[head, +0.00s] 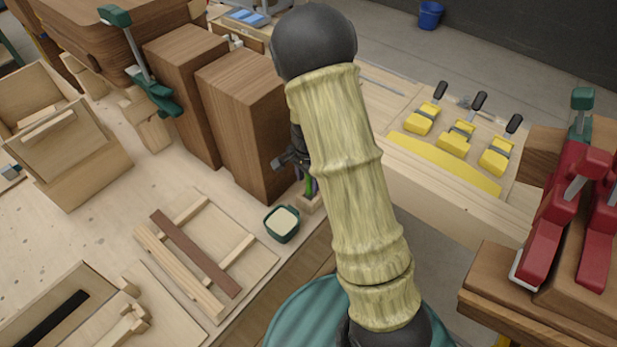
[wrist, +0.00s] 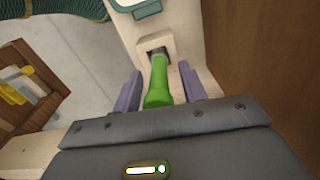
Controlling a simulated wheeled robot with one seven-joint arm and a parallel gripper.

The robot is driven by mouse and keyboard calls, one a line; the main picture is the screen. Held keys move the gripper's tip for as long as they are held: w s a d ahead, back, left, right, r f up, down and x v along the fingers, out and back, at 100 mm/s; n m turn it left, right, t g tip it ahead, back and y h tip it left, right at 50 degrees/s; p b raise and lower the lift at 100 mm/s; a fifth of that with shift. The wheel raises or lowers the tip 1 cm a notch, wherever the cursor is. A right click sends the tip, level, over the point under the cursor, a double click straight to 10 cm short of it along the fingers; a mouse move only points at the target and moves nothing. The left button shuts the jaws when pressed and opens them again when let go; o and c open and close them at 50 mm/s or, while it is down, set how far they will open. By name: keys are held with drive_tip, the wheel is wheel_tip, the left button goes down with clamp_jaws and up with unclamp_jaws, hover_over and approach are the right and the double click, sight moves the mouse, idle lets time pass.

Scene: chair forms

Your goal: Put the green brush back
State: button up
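The green brush (wrist: 158,82) is between the two purple-grey fingers of my gripper (wrist: 158,92) in the wrist view, with a gap on each side of it. My gripper is open. The brush's far end meets the dark square opening of a small light wooden holder (wrist: 143,46); how deep it sits in there I cannot tell. In the head view a sliver of the green brush (head: 309,187) shows above the holder (head: 309,204), beside the bench's edge. My arm hides most of the gripper there.
A dark green cup with pale contents (head: 282,224) stands close to the holder; it also shows in the wrist view (wrist: 140,9). Tall brown wooden blocks (head: 245,125) rise just beside the gripper.

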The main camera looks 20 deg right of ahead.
drive_tip(key=shift+s, duration=0.1)
drive_tip(key=shift+r, duration=0.25)
drive_tip(key=shift+d+r, duration=0.1)
drive_tip(key=shift+r, duration=0.1)
wheel_tip(320, 180, up, 12)
drive_tip(key=shift+f+b, duration=0.25)
drive_tip(key=shift+b, duration=0.45)
drive_tip(key=s+n+t, duration=0.2)
drive_tip(key=s+n, duration=0.9)
drive_tip(key=s, duration=0.3)
drive_tip(key=shift+d+n+t, duration=0.15)
drive_tip(key=shift+n+t, duration=0.15)
